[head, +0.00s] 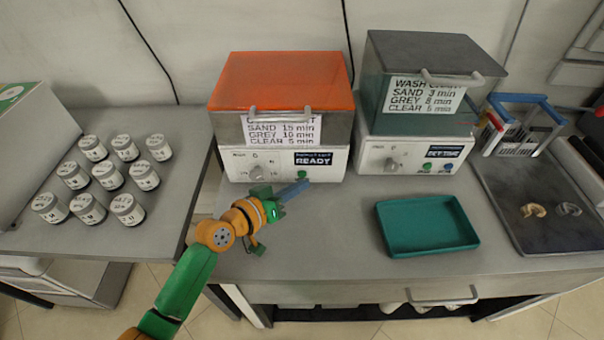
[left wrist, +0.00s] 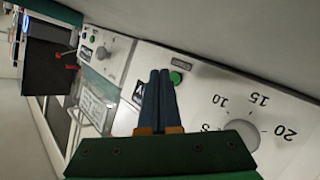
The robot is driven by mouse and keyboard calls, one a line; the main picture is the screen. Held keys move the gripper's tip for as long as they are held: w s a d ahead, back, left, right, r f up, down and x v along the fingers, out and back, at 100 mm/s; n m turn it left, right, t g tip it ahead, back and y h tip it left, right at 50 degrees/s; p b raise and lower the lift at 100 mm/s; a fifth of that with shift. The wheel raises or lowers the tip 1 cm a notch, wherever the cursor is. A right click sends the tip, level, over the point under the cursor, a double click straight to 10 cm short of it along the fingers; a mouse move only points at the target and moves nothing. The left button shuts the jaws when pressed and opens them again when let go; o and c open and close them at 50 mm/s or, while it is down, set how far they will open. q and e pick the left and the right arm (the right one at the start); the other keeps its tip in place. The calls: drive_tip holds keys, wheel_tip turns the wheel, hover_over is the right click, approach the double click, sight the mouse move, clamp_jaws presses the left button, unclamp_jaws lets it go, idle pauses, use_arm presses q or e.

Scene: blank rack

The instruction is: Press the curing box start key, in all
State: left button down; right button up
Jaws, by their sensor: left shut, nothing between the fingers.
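The curing box (head: 282,90) has an orange lid and stands at the back middle of the bench. Its front panel has a dial (head: 258,174), a display reading READY and a green start key (head: 302,174). My left gripper (head: 304,186) is shut and empty, its fingertips just in front of the panel close below the green key. In the left wrist view the shut fingers (left wrist: 160,78) point at the panel, with the green key (left wrist: 176,78) just right of the tips. I cannot tell whether they touch it. My right gripper is not in view.
A wash unit (head: 420,95) with a grey lid stands to the right. A teal tray (head: 426,250) lies in front of it. Several white-lidded jars (head: 108,176) stand on the left table. A dark tray (head: 545,235) with small pieces is at right.

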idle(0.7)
use_arm(q)
drive_tip(key=shift+w, duration=0.4)
